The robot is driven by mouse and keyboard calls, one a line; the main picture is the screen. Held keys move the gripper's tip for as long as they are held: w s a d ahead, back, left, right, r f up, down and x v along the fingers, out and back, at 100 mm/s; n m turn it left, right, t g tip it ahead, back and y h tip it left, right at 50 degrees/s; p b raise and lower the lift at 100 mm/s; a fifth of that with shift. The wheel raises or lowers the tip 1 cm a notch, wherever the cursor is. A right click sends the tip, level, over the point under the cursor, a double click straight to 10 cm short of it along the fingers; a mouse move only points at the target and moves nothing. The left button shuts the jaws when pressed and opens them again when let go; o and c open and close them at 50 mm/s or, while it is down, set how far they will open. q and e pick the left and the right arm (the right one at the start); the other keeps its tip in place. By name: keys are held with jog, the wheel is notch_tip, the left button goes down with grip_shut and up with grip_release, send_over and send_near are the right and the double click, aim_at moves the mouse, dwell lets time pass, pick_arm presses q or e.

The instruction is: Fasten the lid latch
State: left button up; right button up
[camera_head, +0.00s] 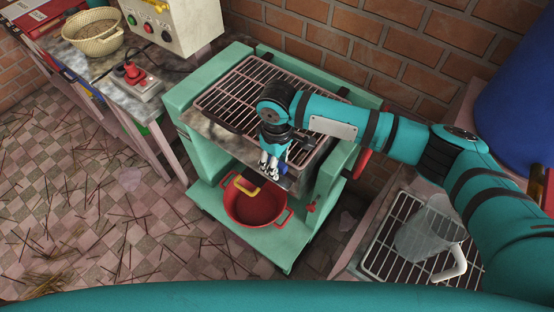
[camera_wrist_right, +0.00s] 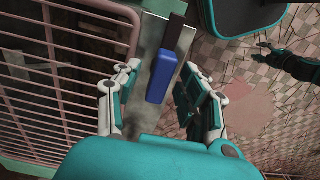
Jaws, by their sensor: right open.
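The teal extruder machine (camera_head: 190,180) has a pink grille lid (camera_head: 240,95) on top, and the lid looks lowered. A blue latch handle (camera_head: 283,168) is at the lid's front edge. In the right wrist view the blue handle (camera_wrist_right: 161,76) joins a dark bar beside a metal plate (camera_wrist_right: 150,40). My right gripper (camera_head: 271,166) is open above the front edge. Its fingers (camera_wrist_right: 155,95) stand on either side of the blue handle, apart from it. A dark jointed shape (camera_wrist_right: 285,64) at the right edge may be my left gripper; its jaws are unclear.
A red pot (camera_head: 257,207) sits on the machine's lower shelf, below a yellow handle (camera_head: 246,186). A clear jug (camera_head: 425,235) stands on a rack at right. A control box (camera_head: 170,22) and a basket (camera_head: 95,36) are at left. Sticks litter the floor.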

jog(key=c, duration=0.4)
grip_shut()
pick_arm(q)
jog(key=shift+w+r, duration=0.1)
jog(key=shift+w, duration=0.75)
